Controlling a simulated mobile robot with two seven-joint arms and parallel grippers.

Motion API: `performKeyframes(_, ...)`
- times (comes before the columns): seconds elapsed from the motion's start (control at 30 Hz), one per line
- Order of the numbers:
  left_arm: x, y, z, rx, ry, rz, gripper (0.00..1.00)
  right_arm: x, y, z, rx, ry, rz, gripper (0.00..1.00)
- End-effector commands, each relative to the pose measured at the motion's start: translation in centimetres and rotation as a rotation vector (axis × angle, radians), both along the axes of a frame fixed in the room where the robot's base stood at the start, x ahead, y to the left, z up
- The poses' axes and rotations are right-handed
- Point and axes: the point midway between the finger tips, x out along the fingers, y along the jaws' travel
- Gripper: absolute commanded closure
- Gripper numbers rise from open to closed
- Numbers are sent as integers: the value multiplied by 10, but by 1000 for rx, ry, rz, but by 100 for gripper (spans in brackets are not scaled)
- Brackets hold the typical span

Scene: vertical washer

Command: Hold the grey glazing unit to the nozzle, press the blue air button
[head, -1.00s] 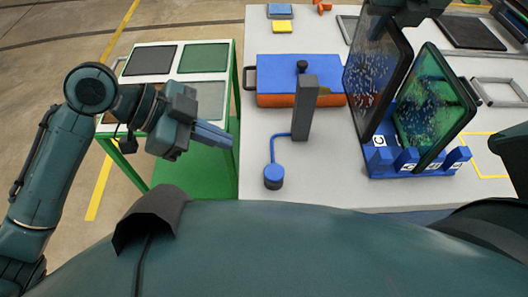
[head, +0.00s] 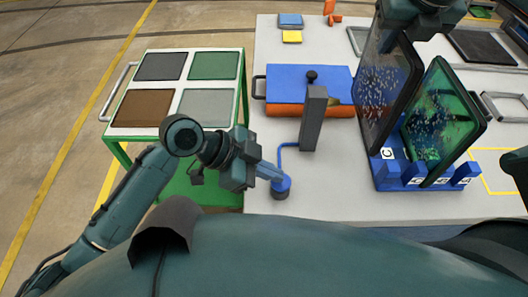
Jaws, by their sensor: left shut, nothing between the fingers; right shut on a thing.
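The grey glazing unit (head: 384,92), a dark-framed pane with droplets, is upright at the left side of the blue rack (head: 388,178). My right gripper (head: 416,28) is shut on its top edge; whether its bottom rests in the rack is unclear. The grey nozzle post (head: 314,122) stands to its left, with a small tip (head: 333,101) pointing toward the pane and a gap between. The blue air button (head: 282,186) sits on a dark base at the table's front. My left gripper (head: 276,176) is shut and empty, its fingertips at the button's top; contact is unclear.
A green-framed unit (head: 440,120) leans in the rack to the right. A blue-and-orange case (head: 300,84) lies behind the post. A green cart (head: 190,52) with coloured panels stands at left. A blue hose (head: 281,158) joins button and post.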

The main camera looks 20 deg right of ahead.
Motion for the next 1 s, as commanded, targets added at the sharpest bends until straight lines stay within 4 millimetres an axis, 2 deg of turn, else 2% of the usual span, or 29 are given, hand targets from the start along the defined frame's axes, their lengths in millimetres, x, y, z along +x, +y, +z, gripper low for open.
performKeyframes(0.17,0,-1,-9,-1,1,1,100,1,0,2,1,-7,-1,100)
performKeyframes(0.53,0,-1,-11,0,1,1,100,1,0,2,1,-7,-1,100)
performKeyframes(0.73,1,0,-29,3,0,0,100,1,0,2,0,-6,0,100)
performKeyframes(1.0,0,0,-31,7,2,0,100,1,0,2,1,-7,-1,100)
